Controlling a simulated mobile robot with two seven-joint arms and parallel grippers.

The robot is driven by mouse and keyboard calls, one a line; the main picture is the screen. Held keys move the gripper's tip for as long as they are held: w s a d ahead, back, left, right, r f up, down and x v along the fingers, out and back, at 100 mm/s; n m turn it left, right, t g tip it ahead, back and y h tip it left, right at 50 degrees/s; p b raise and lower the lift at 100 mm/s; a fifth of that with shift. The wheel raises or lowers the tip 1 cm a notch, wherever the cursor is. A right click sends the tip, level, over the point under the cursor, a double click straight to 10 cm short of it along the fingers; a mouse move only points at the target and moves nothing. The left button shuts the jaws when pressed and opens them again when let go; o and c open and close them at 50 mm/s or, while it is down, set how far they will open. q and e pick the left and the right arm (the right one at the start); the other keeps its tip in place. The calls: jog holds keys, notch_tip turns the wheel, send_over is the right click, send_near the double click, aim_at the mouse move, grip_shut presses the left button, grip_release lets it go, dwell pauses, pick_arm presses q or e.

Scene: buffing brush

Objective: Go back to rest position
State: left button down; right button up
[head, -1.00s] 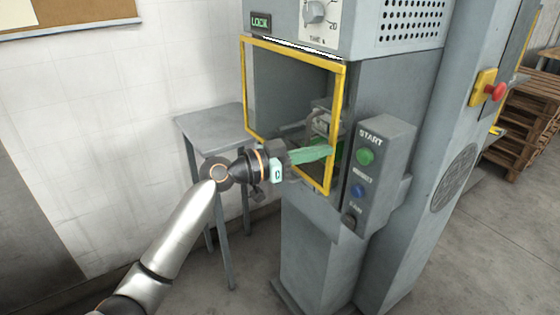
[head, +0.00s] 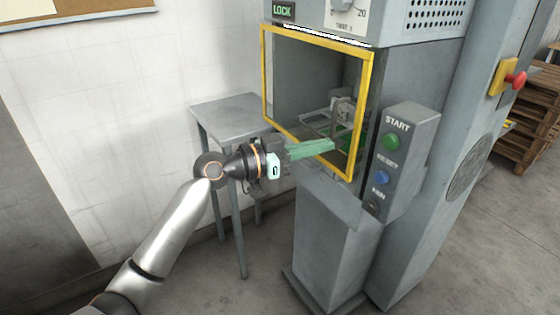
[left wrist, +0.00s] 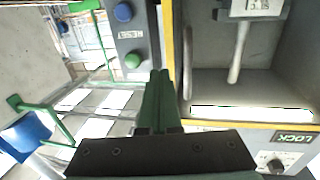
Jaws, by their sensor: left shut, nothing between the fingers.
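My left gripper (head: 332,146) has green fingers that lie together with nothing between them. It is in front of the grey machine, and its fingers overlap the lower bar of the yellow frame (head: 366,100) in the head view. I cannot tell how wide the gap to the frame is. In the left wrist view the shut fingers (left wrist: 158,76) point up the picture, beside the yellow frame edge (left wrist: 170,45). My right gripper is not in view.
The control box (head: 408,150) with green and blue buttons stands right of the frame. A lit LOCK sign (head: 283,10) is above. A small grey table (head: 232,108) stands behind my left arm. Wooden pallets (head: 530,125) are at the far right. Floor at lower left is clear.

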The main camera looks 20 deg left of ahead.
pick_arm(q)
jog(key=s+d+b+v, duration=0.1)
jog(key=v, duration=0.5)
jog(key=s+a+f+n+y+p, duration=0.1)
jog(key=s+f+n+y+p, duration=0.15)
jog(key=f, duration=0.75)
jog(key=s+a+f+n+y+p, duration=0.1)
jog(key=s+f+n+y, duration=0.2)
jog(key=f, duration=0.8)
jog(key=s+f+n+g+y+p, duration=0.2)
jog(key=s+f+y, duration=0.3)
jog(key=s+f, duration=1.1)
jog(key=s, duration=0.3)
jog(key=shift+a+y+p, duration=0.3)
jog(key=shift+y+p, duration=0.05)
jog(key=shift+p, duration=0.05)
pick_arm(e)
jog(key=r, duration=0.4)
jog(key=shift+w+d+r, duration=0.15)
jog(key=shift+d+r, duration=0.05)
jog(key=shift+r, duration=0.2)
